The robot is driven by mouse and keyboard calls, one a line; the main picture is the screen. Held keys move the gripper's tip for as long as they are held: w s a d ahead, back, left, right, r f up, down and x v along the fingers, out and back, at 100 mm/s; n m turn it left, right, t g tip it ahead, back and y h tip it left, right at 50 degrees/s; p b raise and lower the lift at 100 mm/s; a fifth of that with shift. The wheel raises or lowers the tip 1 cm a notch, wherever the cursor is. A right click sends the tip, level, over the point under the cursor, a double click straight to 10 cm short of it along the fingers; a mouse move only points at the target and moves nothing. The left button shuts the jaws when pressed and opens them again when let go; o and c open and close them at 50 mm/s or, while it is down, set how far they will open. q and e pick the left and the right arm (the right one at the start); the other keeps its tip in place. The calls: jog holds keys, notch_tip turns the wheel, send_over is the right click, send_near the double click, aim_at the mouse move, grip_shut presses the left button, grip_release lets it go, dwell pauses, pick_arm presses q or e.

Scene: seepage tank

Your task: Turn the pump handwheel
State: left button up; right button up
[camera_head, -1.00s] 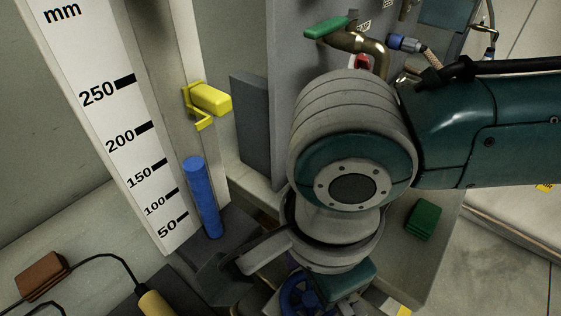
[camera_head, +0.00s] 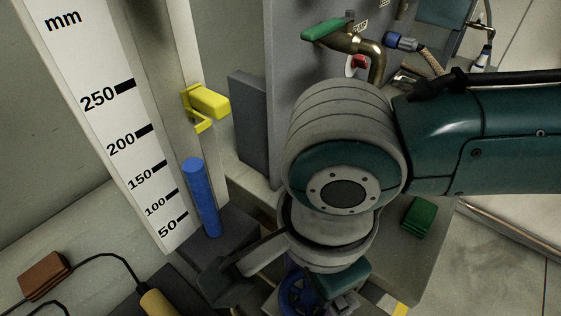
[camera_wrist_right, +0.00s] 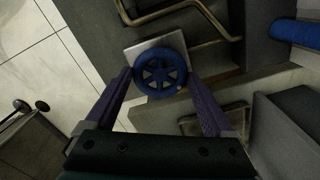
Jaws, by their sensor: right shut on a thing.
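The blue pump handwheel (camera_wrist_right: 160,73) is a spoked wheel in front of a pale square plate in the right wrist view. In the head view the handwheel (camera_head: 298,290) shows only in part at the bottom, below my right wrist, which hides the rest. My right gripper (camera_wrist_right: 160,80) has one purple finger on each side of the wheel, shut on its rim. My left gripper is in neither view.
A white millimetre scale (camera_head: 110,120), a blue cylinder (camera_head: 200,195) and a yellow bracket (camera_head: 209,101) stand on the left. A green-handled tap (camera_head: 328,29) is above my right arm. A green block (camera_head: 417,216) lies to the right.

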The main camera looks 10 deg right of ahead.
jog(key=n+p, duration=0.1)
jog(key=p, duration=0.3)
jog(key=n+p, duration=0.2)
jog(key=p, duration=0.3)
jog(key=shift+s+a+r+n, duration=0.2)
jog(key=shift+r+n, duration=0.1)
jog(key=shift+r, duration=0.1)
jog(key=shift+f+n+p, duration=0.1)
jog(key=shift+n+p, duration=0.25)
jog(key=shift+n, duration=0.05)
jog(key=shift+w+d+f+n, duration=0.1)
jog(key=shift+f+n, duration=0.1)
jog(key=shift+n, duration=0.8)
jog(key=n+p, duration=0.1)
jog(key=n, duration=0.2)
jog(key=shift+n, duration=0.3)
jog(key=n, duration=0.6)
jog(key=shift+w+d+f, duration=0.1)
jog(key=n, duration=0.6)
jog(key=shift+n+p, duration=0.35)
jog(key=shift+n, duration=0.05)
jog(key=n, duration=0.5)
